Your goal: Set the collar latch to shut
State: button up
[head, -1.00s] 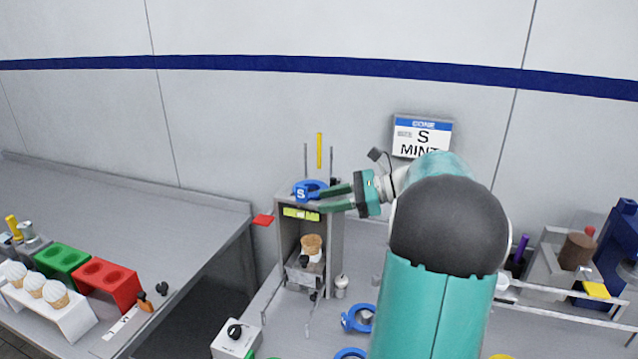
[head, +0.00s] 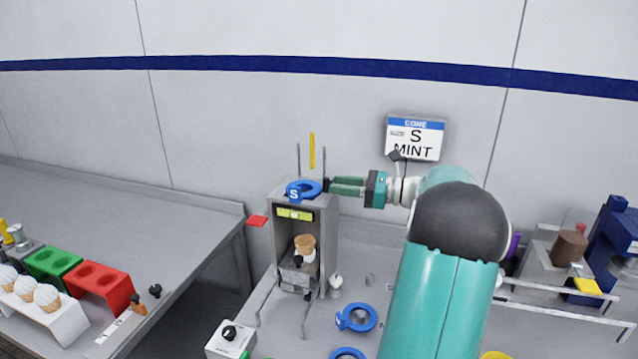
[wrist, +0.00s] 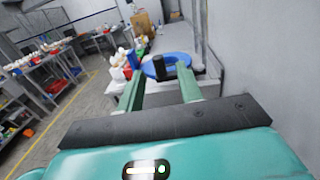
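The blue collar (head: 308,186), marked S, sits on top of the grey cone machine (head: 329,232). A black upright knob (head: 326,184), possibly the latch handle, stands at its right side; I cannot tell the latch's setting. Contact with the knob is unclear.
Other blue collars (head: 357,317) lie on the counter in front. A yellow rod (head: 311,150) and thin posts rise behind the collar. The wall is close behind.

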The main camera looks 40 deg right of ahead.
aim_at(319, 191)
jog(key=x, duration=0.6)
